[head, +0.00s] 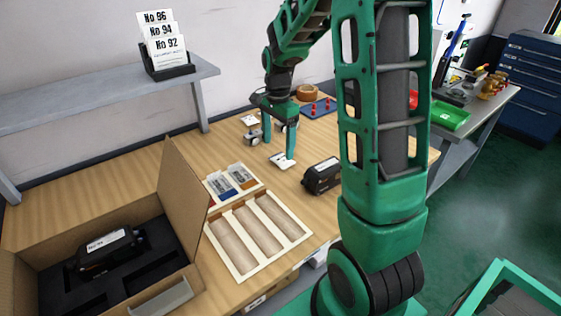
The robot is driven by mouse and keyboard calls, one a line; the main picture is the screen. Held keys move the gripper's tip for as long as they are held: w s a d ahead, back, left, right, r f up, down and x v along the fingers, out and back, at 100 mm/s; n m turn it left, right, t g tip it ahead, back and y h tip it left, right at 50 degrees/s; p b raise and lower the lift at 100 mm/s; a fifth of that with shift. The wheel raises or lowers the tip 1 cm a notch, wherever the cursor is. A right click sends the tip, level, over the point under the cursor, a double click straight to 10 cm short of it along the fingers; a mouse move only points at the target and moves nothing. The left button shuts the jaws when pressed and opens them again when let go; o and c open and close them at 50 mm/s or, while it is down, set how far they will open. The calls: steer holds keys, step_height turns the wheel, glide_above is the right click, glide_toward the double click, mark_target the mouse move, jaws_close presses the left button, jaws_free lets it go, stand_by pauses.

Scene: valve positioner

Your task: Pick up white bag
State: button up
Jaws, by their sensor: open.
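A small flat white item (282,161), which looks like the white bag, lies on the wooden workbench (150,185). My gripper (278,152) is open and points down, with its green fingers just behind and above this item. One fingertip overlaps the item's right end in the picture. I cannot tell whether they touch. Nothing shows held between the fingers.
A black device (322,176) lies right of the white item. An open cardboard box (180,185) holds another device (105,250). A tape roll (308,93) and blue board (320,108) lie behind.

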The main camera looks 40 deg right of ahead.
mark_target(279, 159)
steer(key=shift+s+f, duration=0.15)
steer(key=shift+f, duration=1.2)
steer(key=shift+s+f, duration=0.1)
steer(key=shift+f, duration=1.2)
steer(key=shift+c, duration=0.6)
steer(key=c, duration=0.9)
